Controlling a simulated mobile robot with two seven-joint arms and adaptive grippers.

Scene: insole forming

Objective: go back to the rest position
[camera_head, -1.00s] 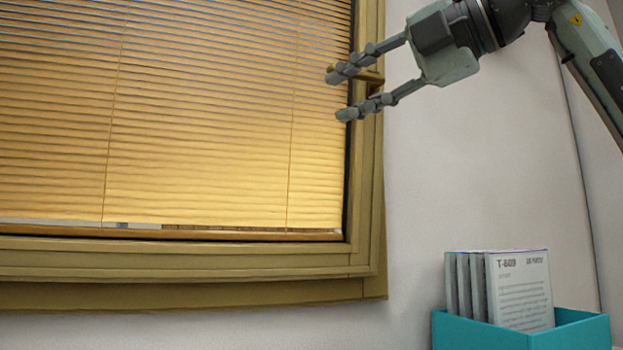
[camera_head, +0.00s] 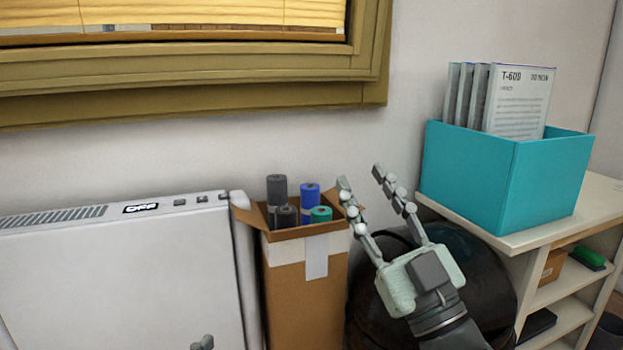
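My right gripper (camera_head: 361,175) is low in the middle of the head view, pointing up, with its two fingers spread apart and nothing between them. It appears in front of a dark rounded object and just right of a cardboard box. A small grey piece at the bottom edge (camera_head: 203,343), in front of the white machine, may be a tip of my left gripper; too little of it shows to tell its state.
A tall cardboard box (camera_head: 300,290) holds several rolls. A white machine (camera_head: 120,270) reading OFF stands at left. A teal bin (camera_head: 480,180) with several boxed items sits on a wooden shelf unit (camera_head: 516,240) at right. A dark rounded object (camera_head: 490,275) stands between. The window frame (camera_head: 200,80) is above.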

